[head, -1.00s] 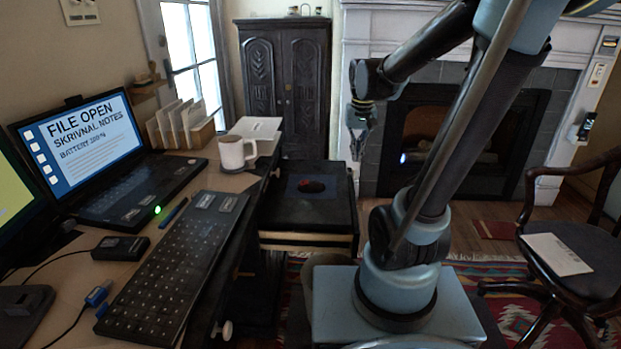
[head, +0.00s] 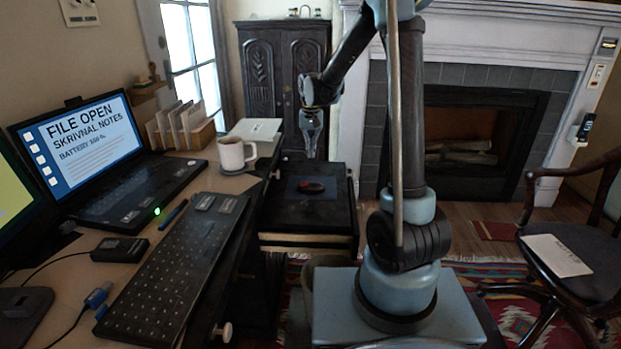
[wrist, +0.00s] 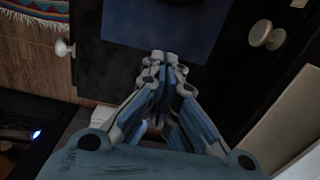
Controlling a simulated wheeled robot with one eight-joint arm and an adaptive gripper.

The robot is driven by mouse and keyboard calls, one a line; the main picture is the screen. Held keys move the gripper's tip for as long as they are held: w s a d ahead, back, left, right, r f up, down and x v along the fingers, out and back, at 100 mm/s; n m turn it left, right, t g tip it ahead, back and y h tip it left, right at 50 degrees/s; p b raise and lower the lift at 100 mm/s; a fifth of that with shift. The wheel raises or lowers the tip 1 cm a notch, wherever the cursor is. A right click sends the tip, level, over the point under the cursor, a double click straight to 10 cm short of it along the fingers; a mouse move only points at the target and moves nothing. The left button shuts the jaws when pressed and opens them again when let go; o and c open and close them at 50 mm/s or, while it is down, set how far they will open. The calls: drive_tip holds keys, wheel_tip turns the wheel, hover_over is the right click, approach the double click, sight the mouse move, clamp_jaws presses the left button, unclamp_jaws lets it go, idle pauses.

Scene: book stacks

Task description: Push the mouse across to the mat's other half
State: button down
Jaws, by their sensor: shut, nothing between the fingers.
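The mouse (head: 311,187), dark with red on it, lies on a small dark blue-grey mat (head: 331,183) on top of a low black cabinet in the head view. The mat also shows in the wrist view (wrist: 150,28) as a blue sheet beyond my fingertips. A darker patch at the top edge there is too dim to name. My gripper (head: 312,155) points down above the far side of the cabinet top, behind the mouse as seen from the head. In the wrist view my gripper (wrist: 166,58) has its fingers together and empty, just short of the mat's edge.
The black cabinet (head: 280,215) has round pale knobs (wrist: 262,32) in the wrist view. A desk at left holds a keyboard (head: 170,270), a laptop (head: 130,190) and a white mug (head: 232,154). A chair (head: 570,240) stands at right. The cabinet top around the mat looks clear.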

sight(311, 178)
wheel_tip(311, 178, down, 10)
drive_tip(key=shift+a+f, duration=0.1)
drive_tip(key=shift+f, duration=0.1)
drive_tip(key=shift+s+r, duration=0.1)
drive_tip(key=shift+s, duration=1.85)
drive_tip(key=shift+s, duration=0.1)
drive_tip(key=shift+s, duration=0.75)
